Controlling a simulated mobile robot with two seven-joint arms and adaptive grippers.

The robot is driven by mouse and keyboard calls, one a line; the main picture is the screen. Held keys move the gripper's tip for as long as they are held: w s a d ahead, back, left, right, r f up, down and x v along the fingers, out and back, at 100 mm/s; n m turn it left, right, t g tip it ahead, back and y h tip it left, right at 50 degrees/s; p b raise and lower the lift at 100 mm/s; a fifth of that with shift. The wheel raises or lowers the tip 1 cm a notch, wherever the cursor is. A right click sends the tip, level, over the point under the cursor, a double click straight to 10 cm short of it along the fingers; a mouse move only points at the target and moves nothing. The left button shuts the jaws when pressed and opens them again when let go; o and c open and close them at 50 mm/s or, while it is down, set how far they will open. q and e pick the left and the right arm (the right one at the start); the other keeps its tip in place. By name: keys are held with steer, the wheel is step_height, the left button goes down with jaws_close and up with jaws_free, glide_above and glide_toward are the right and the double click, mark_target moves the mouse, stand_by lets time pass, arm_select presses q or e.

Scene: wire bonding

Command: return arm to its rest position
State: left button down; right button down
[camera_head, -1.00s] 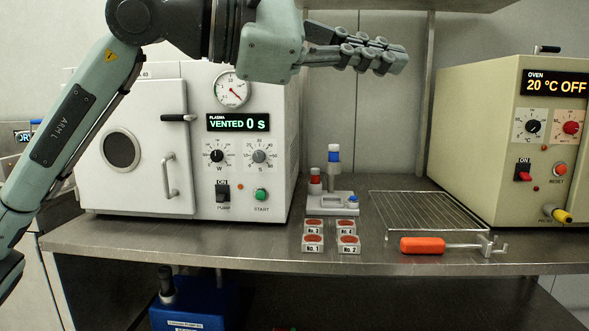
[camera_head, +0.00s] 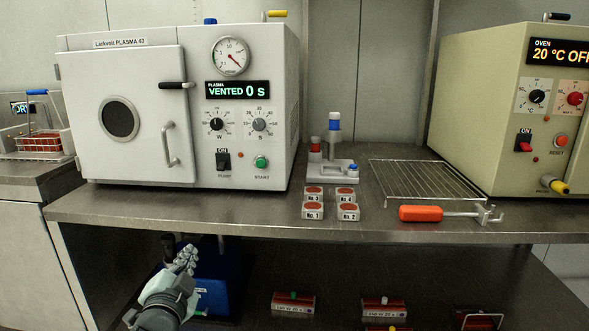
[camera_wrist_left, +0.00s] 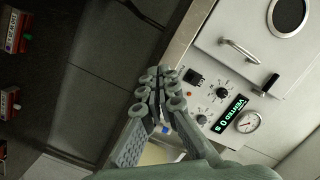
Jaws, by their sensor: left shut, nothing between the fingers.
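My left gripper (camera_head: 184,262) is low at the bottom left of the head view, below the front edge of the bench and in front of a blue unit on the lower level. Its fingers are together and hold nothing. In the left wrist view the fingers (camera_wrist_left: 160,95) point up the picture, with the plasma machine (camera_wrist_left: 250,80) beyond them to the right. The rest of the left arm is out of the head view. My right gripper does not show.
The plasma machine (camera_head: 140,170), its door shut, stands on the bench (camera_head: 250,207). Several numbered small boxes (camera_head: 313,211), a wire rack (camera_head: 425,180), an orange-handled tool (camera_head: 422,213) and the oven (camera_head: 470,110) are to the right. A blue unit (camera_head: 222,262) and labelled red boxes (camera_head: 294,305) are below.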

arm_select(q)
steer(key=s+a+f+n+g, duration=0.2)
steer(key=s+f+g, duration=0.2)
steer(key=s+f, duration=0.5)
steer(key=s+a+f+n+g, duration=0.2)
steer(key=s+f+n+g, duration=0.3)
steer(key=f, duration=0.9)
steer(key=s+f+g, duration=0.2)
steer(key=s+f, duration=0.3)
steer(key=s, duration=0.4)
steer(key=s+f+g, duration=0.3)
steer(key=s+f, duration=0.2)
steer(key=s, duration=0.4)
steer(key=shift+s+a+f, duration=0.15)
steer(key=shift+a+f, duration=0.15)
steer(key=shift+a, duration=0.05)
